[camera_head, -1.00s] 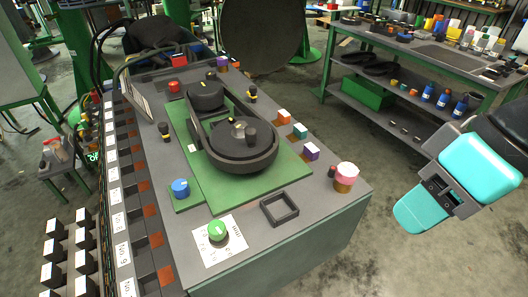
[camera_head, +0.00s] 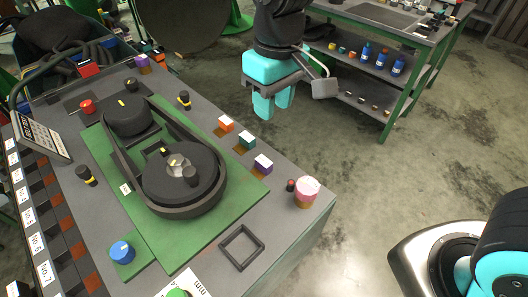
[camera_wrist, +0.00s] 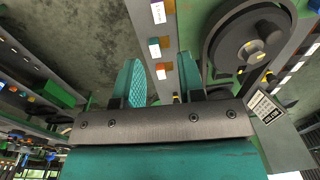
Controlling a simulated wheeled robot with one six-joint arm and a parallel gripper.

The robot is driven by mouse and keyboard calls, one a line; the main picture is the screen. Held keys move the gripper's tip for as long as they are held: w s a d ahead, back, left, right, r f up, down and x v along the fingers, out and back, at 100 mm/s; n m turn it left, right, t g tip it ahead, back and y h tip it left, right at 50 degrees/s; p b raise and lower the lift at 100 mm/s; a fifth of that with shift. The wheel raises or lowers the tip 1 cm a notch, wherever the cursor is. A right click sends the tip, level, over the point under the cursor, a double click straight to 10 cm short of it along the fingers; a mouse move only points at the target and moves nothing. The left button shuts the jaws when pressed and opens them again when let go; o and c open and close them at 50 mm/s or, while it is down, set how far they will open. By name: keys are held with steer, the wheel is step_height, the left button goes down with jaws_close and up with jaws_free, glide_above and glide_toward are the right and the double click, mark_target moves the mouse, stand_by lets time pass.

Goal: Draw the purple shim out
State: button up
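The purple shim (camera_head: 263,163) is a small block with a purple side and pale top on the right side of the grey table. It is nearest the pink-topped cylinder in a row with an orange block (camera_head: 225,123) and a teal block (camera_head: 246,140). In the wrist view the purple shim (camera_wrist: 158,12) shows at the top edge. My gripper (camera_head: 274,106) is in the air beyond the table's right edge, up and to the right of the shim in the head view. Its two teal fingers (camera_wrist: 159,62) are apart with nothing between them.
A black belt-and-pulley assembly (camera_head: 182,180) sits on a green plate left of the blocks. The pink-topped cylinder (camera_head: 306,191) and an empty square frame (camera_head: 241,245) are near the front. A shelf with bottles (camera_head: 380,62) stands behind.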

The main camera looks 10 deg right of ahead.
mark_target(264, 161)
steer(key=shift+h, duration=0.3)
steer(key=f, duration=0.6)
steer(key=w+a+f+p, duration=0.1)
steer(key=f, duration=0.5)
steer(key=f+p, duration=0.1)
steer(key=f, duration=0.5)
steer(key=shift+w+a+f, duration=0.15)
steer(key=shift+w, duration=0.1)
